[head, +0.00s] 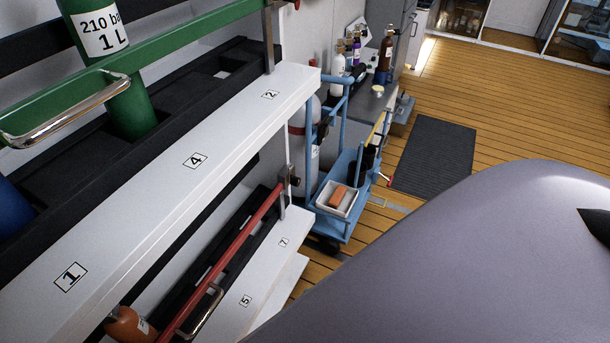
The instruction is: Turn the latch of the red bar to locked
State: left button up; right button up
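The red bar (232,252) runs diagonally across the front of the lower shelf, at the lower middle of the head view. A chrome handle (206,314) is fixed to it near its lower end. A small dark brown latch piece (290,180) sits at the bar's far upper end, by a grey post. It is too small to tell whether it is turned to locked. The bar's near end runs out of the picture at the bottom. Neither of my grippers shows. A large grey surface, probably part of my own arm, fills the lower right.
The upper white shelf (196,160) carries labels 1, 4 and 2, with a green bar (165,48) and green cylinder above. An orange cylinder (130,325) lies behind the red bar. A blue cart (335,228) stands just beyond the latch. Wooden floor (500,100) is open at right.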

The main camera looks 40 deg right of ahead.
aim_at(295, 180)
jog(key=i+l+u, duration=0.2)
jog(key=l+u, duration=0.15)
jog(key=l, duration=1.9)
jog(key=k+l+u, duration=0.1)
jog(key=l+u, duration=0.25)
jog(key=l, duration=1.95)
